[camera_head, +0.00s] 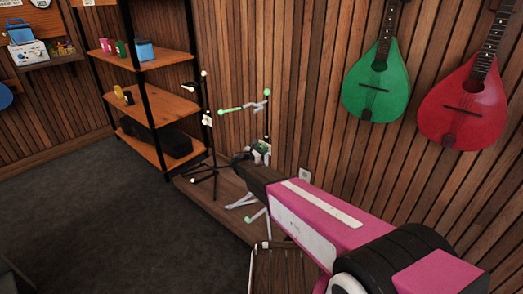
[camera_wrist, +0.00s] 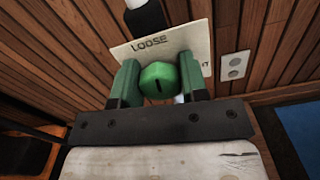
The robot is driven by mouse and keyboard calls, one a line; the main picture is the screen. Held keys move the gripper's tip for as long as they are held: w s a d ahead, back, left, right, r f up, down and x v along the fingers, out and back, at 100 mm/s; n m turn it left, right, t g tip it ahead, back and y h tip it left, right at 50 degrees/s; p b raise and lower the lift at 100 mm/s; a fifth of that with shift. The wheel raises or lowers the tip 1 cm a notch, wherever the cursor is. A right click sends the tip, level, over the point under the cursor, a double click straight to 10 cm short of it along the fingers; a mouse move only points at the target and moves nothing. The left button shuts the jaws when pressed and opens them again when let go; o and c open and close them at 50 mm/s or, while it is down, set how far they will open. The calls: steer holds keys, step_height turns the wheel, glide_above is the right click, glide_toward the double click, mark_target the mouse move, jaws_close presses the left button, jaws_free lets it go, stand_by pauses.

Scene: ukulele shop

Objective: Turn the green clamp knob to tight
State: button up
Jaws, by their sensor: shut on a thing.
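In the head view my gripper (camera_head: 258,152) is at the stand by the wall, and the knob there is too small to make out.
A stand with green-tipped arms (camera_head: 245,106) rises by the slatted wall, on a low wooden platform (camera_head: 212,203). Shelves (camera_head: 165,62) stand to the left. A green instrument (camera_head: 376,90) and a red one (camera_head: 462,108) hang at right. The dark floor (camera_head: 110,215) is open at left.

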steer(key=m, duration=0.4)
steer(key=shift+s, duration=0.1)
steer(key=m, duration=0.4)
steer(key=shift+d+f+m, duration=0.1)
steer(key=shift+m, duration=0.3)
steer(key=m, duration=0.4)
steer(key=shift+f+m, duration=0.1)
steer(key=shift+m, duration=0.2)
steer(key=shift+s+f+m, duration=0.1)
steer(key=shift+m, duration=2.2)
steer(key=o, duration=0.9)
steer(key=v, duration=1)
steer(key=shift+s+a, duration=0.25)
steer(key=shift+s, duration=0.05)
